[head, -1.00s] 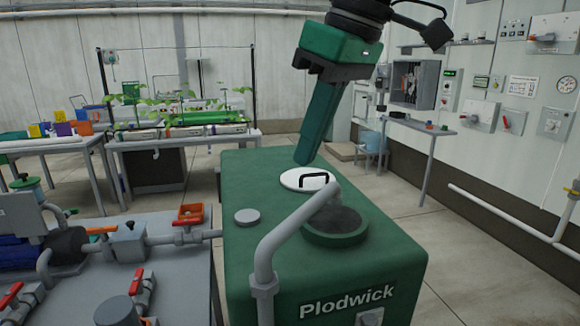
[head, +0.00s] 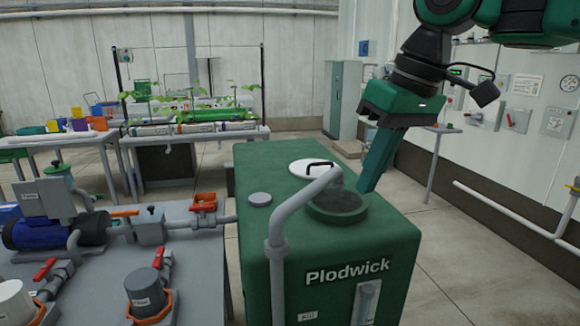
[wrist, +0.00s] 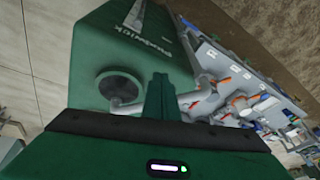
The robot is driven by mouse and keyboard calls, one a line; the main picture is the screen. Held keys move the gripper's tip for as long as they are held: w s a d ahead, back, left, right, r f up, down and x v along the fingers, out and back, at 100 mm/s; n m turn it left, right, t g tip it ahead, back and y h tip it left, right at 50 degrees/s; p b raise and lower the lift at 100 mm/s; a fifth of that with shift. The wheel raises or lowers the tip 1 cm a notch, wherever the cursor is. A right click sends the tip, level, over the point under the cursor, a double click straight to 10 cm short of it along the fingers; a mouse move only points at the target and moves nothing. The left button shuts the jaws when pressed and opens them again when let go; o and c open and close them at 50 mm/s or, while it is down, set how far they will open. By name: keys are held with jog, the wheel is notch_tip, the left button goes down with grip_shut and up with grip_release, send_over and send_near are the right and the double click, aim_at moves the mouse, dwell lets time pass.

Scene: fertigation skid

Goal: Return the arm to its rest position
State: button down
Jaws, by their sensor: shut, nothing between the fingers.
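My gripper (head: 366,188) is shut and empty, with its green fingers pressed together. In the head view it points down beside the right end of the green Plodwick tank (head: 262,228), just right of the dark round opening (head: 350,203). I cannot tell how far above or behind the tank top the tips are. In the wrist view the shut fingers (wrist: 158,80) show in front of the tank (wrist: 85,65), with the dark opening (wrist: 118,88) to their left.
A white lid (head: 307,168) with a black handle lies on the tank. A grey pipe (head: 276,226) bends over the tank's front. A pump bench (head: 195,275) stands left, a plant table (head: 190,137) behind. Wall panels (head: 522,88) are at right; floor right of the tank is clear.

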jog(key=d+f+m, duration=0.4)
jog(key=d+f, duration=0.4)
jog(key=d, duration=0.2)
jog(key=s+d+f+m+g+h, duration=0.2)
jog(key=s+d+f+m, duration=0.7)
jog(key=s+d+f, duration=0.7)
jog(key=shift+s+d+f+h, duration=0.35)
jog(key=shift+d+f, duration=0.25)
jog(key=shift+d, duration=0.5)
jog(key=shift+w+f, duration=0.2)
jog(key=shift+w, duration=0.4)
